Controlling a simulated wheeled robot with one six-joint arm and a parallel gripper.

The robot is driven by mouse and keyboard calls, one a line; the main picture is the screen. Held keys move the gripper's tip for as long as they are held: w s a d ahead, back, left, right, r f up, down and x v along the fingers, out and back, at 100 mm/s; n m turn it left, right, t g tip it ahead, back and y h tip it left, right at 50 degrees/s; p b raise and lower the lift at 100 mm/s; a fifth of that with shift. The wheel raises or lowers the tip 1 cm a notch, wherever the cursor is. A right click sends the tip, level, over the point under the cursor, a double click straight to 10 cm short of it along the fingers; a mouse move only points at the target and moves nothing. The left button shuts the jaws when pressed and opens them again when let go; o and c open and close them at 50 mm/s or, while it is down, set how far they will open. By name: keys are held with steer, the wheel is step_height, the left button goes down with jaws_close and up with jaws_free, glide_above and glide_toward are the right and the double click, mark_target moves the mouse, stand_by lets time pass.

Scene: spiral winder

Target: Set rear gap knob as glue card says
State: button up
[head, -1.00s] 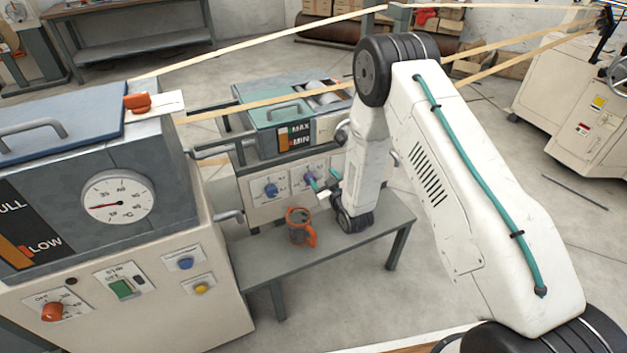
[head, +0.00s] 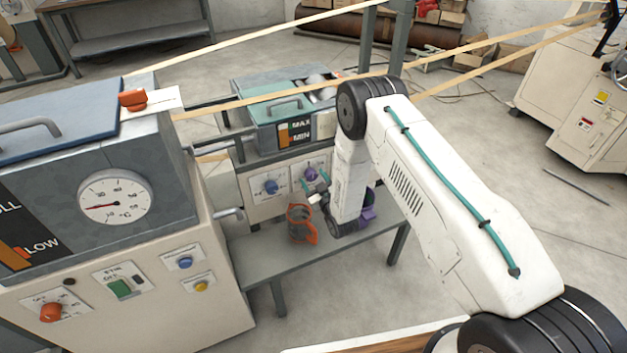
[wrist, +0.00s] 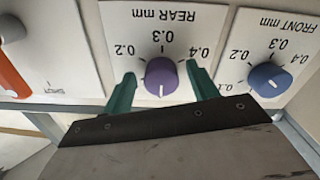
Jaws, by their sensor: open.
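The rear gap knob (wrist: 161,77) is purple and sits on a white plate marked REAR mm (wrist: 163,20), with 0.2, 0.3 and 0.4 around it. Its white mark points down in the wrist view, away from the 0.3. My gripper (wrist: 161,70) is open, with one green finger on each side of the knob; I cannot tell whether they touch it. In the head view the purple knob (head: 311,174) shows on the glue unit's front, with my gripper (head: 318,188) close before it. I cannot make out a glue card.
The blue FRONT mm knob (wrist: 267,79) is close beside the rear one. An orange-handled jug (head: 300,223) and a purple item (head: 368,212) stand on the grey bench (head: 270,260) below. A large heated tank (head: 120,200) stands at left.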

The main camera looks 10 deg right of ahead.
steer(key=shift+w, duration=0.1)
steer(key=c, duration=1)
